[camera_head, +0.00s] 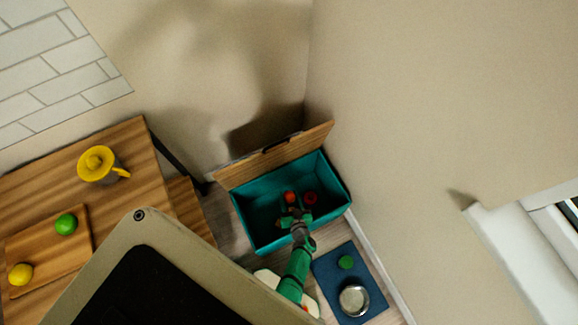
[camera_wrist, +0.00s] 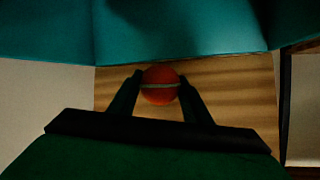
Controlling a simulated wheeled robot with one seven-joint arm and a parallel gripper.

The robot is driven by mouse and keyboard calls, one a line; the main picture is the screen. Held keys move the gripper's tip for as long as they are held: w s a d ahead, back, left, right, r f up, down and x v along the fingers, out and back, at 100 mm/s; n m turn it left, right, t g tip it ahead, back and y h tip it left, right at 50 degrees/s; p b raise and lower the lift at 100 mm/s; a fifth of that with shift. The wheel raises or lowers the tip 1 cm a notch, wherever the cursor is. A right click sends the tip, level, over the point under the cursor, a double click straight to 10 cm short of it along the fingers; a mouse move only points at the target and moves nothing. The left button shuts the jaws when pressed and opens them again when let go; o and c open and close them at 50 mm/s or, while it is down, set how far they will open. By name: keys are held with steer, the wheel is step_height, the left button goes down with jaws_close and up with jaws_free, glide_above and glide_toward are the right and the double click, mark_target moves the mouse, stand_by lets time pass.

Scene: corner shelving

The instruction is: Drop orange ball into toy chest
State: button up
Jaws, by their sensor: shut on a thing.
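The orange ball (camera_wrist: 160,97), with a pale band around it, is held between the two fingers of my gripper (camera_wrist: 160,78) in the wrist view. In the head view my gripper (camera_head: 293,209) is over the open toy chest, with the orange ball (camera_head: 290,197) at its tips. The toy chest (camera_head: 262,242) is a teal box with its wooden lid (camera_head: 245,172) raised. In the wrist view a teal chest surface (camera_wrist: 190,30) fills the top. I cannot tell how far above the chest floor the ball is.
A darker red round thing (camera_head: 310,198) shows inside the chest. A blue mat (camera_head: 329,277) with a green round item (camera_head: 346,262) and a metal bowl (camera_head: 354,300) lies beside it. A wooden table (camera_head: 40,188) with a yellow juicer (camera_head: 97,163) is at left. Walls close the corner behind.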

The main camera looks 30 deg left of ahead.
steer(key=o, duration=1.1)
steer(key=shift+s+d, duration=0.1)
steer(key=v, duration=1)
steer(key=shift+s+d+r, duration=0.1)
steer(key=shift+s+d, duration=0.05)
steer(key=shift+d, duration=0.05)
